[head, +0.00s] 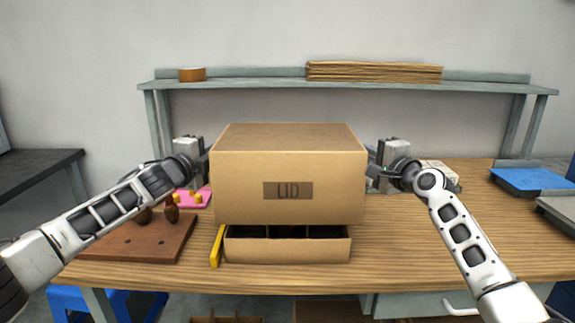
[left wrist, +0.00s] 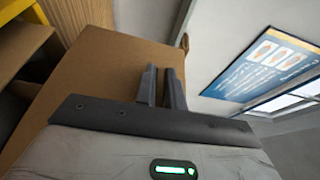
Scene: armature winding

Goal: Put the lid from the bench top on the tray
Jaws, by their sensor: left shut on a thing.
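The lid (head: 288,178) is a large brown cardboard box shape with a dark "LID" label on its front. It looks level and covers the back and upper part of the tray. The tray (head: 288,250) is a low cardboard box with dark compartments, on the bench. A gap shows between the lid's front edge and the tray. My left gripper (head: 208,163) is shut on the lid's left side. In the left wrist view its fingers (left wrist: 162,88) are close together at the lid's cardboard wall (left wrist: 105,65). My right gripper (head: 372,172) is at the lid's right side; its fingertips are mostly hidden.
A yellow bar (head: 217,246) stands just left of the tray. A brown wooden board (head: 140,243) with dark parts and a pink mat (head: 205,204) lie at left. A blue tray (head: 530,180) is at right. A shelf (head: 270,84) runs behind. The bench right of the tray is clear.

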